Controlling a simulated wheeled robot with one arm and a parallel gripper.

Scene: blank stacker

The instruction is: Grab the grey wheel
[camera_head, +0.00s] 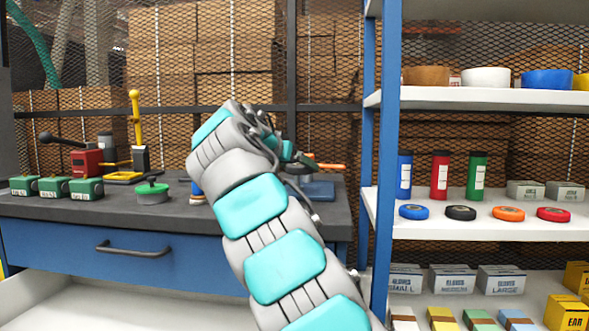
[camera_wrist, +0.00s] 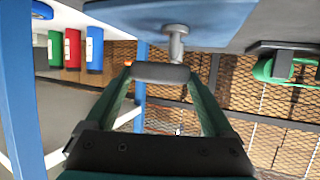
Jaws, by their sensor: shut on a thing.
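The grey wheel (camera_wrist: 160,73) shows edge-on in the wrist view, between the tips of my gripper (camera_wrist: 160,76). The green fingers are shut on it from both sides. In the head view my gripper (camera_head: 290,155) is over the right part of the workbench, largely hidden behind my own arm. Part of the wheel (camera_head: 299,168) shows there beside the fingers.
A blue plate (camera_head: 319,190) lies near the wheel. A blue shelf post (camera_head: 385,150) stands close on the right, with loaded shelves beyond.

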